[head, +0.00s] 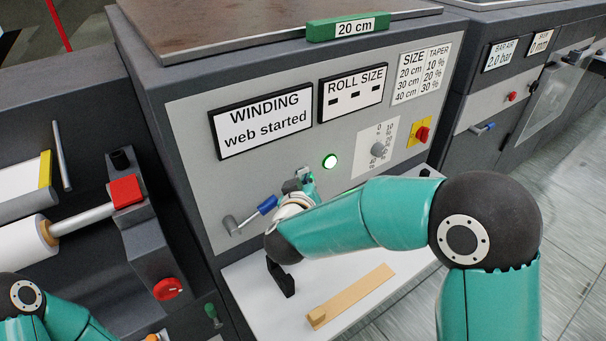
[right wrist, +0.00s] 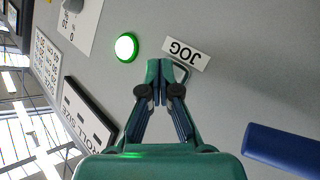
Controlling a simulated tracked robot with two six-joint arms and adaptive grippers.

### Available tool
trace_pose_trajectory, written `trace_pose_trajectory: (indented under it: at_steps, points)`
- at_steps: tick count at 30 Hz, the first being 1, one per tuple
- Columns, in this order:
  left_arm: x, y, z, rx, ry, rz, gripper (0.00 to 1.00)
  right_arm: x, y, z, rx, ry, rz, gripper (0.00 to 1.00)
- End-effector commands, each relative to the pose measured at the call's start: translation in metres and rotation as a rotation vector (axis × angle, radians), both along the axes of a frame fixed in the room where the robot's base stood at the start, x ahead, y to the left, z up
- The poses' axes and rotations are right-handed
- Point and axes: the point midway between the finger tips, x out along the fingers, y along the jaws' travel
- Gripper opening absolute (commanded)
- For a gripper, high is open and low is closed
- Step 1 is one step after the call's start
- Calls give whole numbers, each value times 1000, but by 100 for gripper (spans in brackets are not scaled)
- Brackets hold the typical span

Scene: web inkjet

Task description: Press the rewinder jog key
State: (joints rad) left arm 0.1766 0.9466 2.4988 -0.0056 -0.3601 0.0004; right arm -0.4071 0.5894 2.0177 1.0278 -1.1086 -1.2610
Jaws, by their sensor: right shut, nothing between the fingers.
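The rewinder's grey front panel (head: 196,190) carries a JOG label (right wrist: 185,54), upside down in the right wrist view. My right gripper (head: 305,178) is at the panel, left of and below the lit green lamp (head: 330,161). In the right wrist view its shut, empty fingertips (right wrist: 164,70) are beside the JOG label. A dark curved edge shows by the tips; the jog key itself is mostly or wholly hidden behind the fingers. Whether the tips touch it I cannot tell. My left gripper is out of view; only part of that arm shows at lower left.
A blue-handled lever (head: 267,205) sticks out left of my right gripper. A "WINDING web started" display (head: 262,121) hangs above. A selector knob (head: 378,150) and a red-yellow switch (head: 421,134) are to the right. A white shelf (head: 250,306) with a wooden piece (head: 352,295) lies below.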

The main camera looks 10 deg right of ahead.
Motion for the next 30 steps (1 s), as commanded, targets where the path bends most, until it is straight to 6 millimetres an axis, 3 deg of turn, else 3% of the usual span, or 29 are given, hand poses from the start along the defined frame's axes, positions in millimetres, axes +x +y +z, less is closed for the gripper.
trace_pose_trajectory:
  at_steps: [14,30]
  points:
    - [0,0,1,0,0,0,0,1,1,0,0,-1,1,0]
    - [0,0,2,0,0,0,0,-14,-4,0,0,-1,1,0]
